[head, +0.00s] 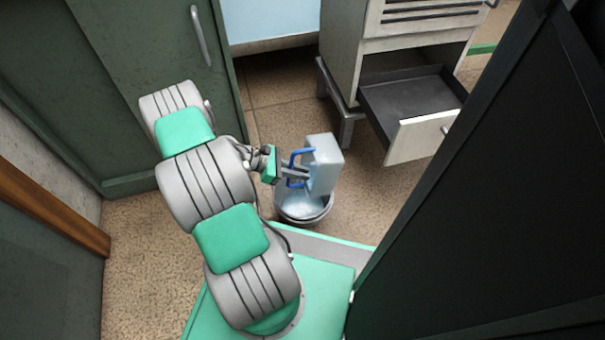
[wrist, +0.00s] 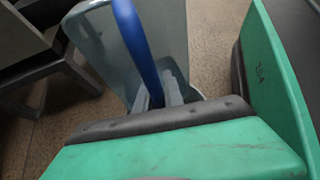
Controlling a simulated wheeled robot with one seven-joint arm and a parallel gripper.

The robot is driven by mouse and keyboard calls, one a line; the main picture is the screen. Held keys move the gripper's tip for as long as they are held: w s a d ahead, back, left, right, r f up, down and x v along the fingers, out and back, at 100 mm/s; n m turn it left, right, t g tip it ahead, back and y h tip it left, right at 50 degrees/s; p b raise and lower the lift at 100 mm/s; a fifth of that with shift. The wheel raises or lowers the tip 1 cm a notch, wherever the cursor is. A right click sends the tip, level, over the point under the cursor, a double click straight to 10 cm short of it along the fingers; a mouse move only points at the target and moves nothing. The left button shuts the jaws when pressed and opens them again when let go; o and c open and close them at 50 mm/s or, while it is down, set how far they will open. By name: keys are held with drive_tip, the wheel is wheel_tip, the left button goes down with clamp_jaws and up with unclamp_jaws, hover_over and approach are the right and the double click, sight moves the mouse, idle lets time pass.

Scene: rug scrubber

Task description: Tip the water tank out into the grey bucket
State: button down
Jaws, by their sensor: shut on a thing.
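The water tank (head: 327,163) is a pale, translucent blue box with a blue handle (head: 296,160). My gripper (head: 296,173) is shut on the blue handle and holds the tank above the grey bucket (head: 304,207). The tank looks roughly upright in the head view; I cannot tell if any water is leaving it. The bucket stands on the floor, its opening partly hidden by the tank and gripper. In the wrist view the tank (wrist: 95,45) and its blue handle (wrist: 137,45) fill the space ahead of the fingers, and little of the bucket shows.
A cabinet with an open drawer (head: 415,100) stands behind and right of the tank. A dark green cabinet door (head: 160,60) is at the left. A tall black panel (head: 480,190) closes off the right. Speckled floor (head: 140,265) is free at the left.

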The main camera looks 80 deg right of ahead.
drive_tip(key=shift+w+a+f+m+g+h, duration=0.15)
drive_tip(key=shift+w+a+g+h, duration=0.2)
drive_tip(key=shift+w+g, duration=0.35)
drive_tip(key=shift+w+a+f+m+g+h, duration=0.15)
drive_tip(key=shift+w+a+g+h, duration=0.2)
drive_tip(key=shift+g, duration=0.55)
idle(3.4)
drive_tip(key=shift+w, duration=0.15)
